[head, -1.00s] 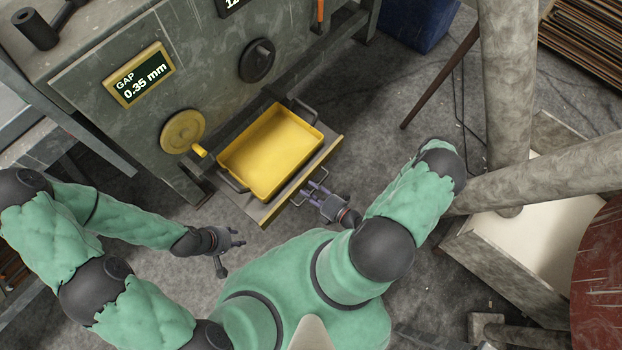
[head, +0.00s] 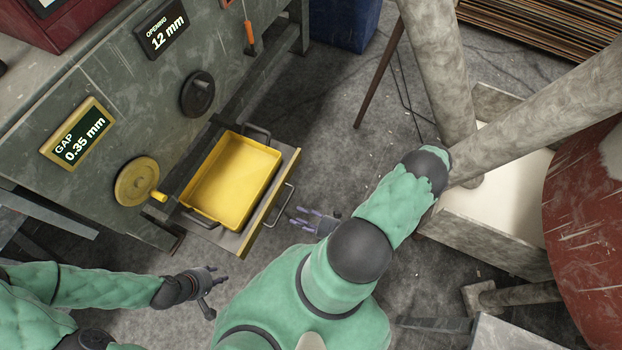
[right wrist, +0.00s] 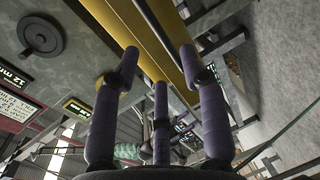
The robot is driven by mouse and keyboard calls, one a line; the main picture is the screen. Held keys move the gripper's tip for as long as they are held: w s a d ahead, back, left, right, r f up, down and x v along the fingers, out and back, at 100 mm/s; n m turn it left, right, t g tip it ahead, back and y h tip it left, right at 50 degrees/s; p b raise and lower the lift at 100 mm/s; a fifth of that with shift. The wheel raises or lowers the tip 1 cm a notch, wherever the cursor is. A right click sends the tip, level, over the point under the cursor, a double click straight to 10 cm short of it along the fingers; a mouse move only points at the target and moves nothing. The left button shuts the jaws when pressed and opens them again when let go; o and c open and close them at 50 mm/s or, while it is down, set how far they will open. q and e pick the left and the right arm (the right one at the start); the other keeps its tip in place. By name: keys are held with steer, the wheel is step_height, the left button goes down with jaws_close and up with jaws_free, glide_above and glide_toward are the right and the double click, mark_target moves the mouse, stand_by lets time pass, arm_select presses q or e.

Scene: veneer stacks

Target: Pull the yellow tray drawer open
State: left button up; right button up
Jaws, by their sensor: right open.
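The yellow tray (head: 222,205) sits in a drawer that stands out from the grey machine, in the head view. The drawer's front panel (head: 272,200) has a bar handle (head: 284,208) on its outer face. My right gripper (head: 302,216) is open and empty, just off the handle, with its fingers pointing toward it. In the right wrist view my spread fingers (right wrist: 160,68) show with nothing between them, and the drawer front's yellow edge (right wrist: 147,48) runs beyond them. My left gripper (head: 212,288) is open and empty, low and left of the drawer.
The machine carries a yellow handwheel (head: 134,182), a black handwheel (head: 197,94) and a gap display (head: 77,133). A pale-topped grey block (head: 490,210) and thick grey posts (head: 440,70) stand to the right. The floor (head: 330,140) beyond the drawer is clear.

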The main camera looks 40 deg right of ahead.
steer(key=v, duration=0.3)
steer(key=shift+s+d+r, duration=0.1)
steer(key=shift+s+d, duration=0.05)
steer(key=shift+s, duration=0.2)
stand_by(0.3)
